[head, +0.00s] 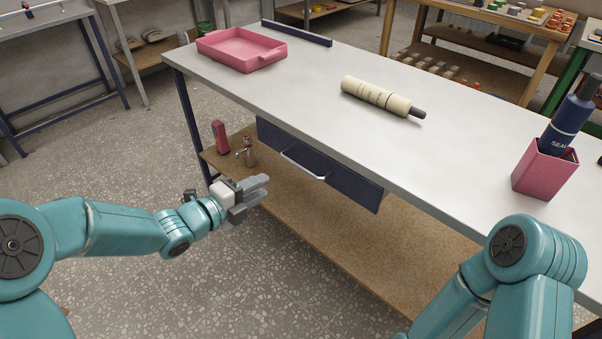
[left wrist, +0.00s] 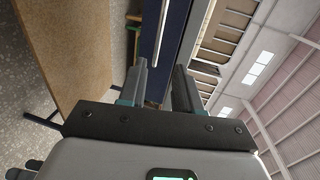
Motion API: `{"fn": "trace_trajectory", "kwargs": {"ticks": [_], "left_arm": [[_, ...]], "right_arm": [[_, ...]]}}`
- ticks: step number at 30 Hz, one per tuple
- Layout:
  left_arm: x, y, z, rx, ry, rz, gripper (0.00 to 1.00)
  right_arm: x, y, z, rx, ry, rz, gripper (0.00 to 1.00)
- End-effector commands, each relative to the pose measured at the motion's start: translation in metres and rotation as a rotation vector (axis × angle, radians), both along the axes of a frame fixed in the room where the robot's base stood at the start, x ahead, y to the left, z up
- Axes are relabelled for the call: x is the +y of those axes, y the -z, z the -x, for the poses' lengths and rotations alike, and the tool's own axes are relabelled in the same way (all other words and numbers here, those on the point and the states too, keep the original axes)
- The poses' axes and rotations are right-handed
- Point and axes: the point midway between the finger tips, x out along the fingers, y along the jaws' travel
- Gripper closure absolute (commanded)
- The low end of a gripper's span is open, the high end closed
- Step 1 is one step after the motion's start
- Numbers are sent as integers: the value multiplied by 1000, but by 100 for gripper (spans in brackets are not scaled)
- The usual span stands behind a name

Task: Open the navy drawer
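The navy drawer (head: 346,184) hangs under the near edge of the grey worktable and looks closed. A pale bar handle (head: 302,165) runs across its front. My left gripper (head: 266,187) is open and empty, in front of and left of the handle in the head view, apart from it. In the left wrist view the drawer front (left wrist: 178,32) appears on end beyond the open fingers (left wrist: 160,72), with the handle (left wrist: 161,38) in line with the gap between them. My right arm shows at the lower right of the head view, but its gripper is out of view.
On the worktable (head: 330,120) are a pink tray (head: 240,50), a cream cylinder (head: 380,96) and a pink holder (head: 544,170) with a navy bottle.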

Motion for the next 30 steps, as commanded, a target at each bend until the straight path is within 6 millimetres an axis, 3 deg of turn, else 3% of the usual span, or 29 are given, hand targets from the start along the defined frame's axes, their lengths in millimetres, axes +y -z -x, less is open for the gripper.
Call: {"fn": "trace_trajectory", "kwargs": {"ticks": [15, 21, 30], "left_arm": [[-76, 25, -87, 3, 3, 0, 67], [-90, 29, -104, 3, 1, 0, 67], [-93, 30, -108, 4, 0, 1, 67]], "right_arm": [[0, -1, 0, 0, 0, 0, 16], [0, -2, 0, 0, 0, 0, 16], [0, -2, 0, 0, 0, 0, 16]]}}
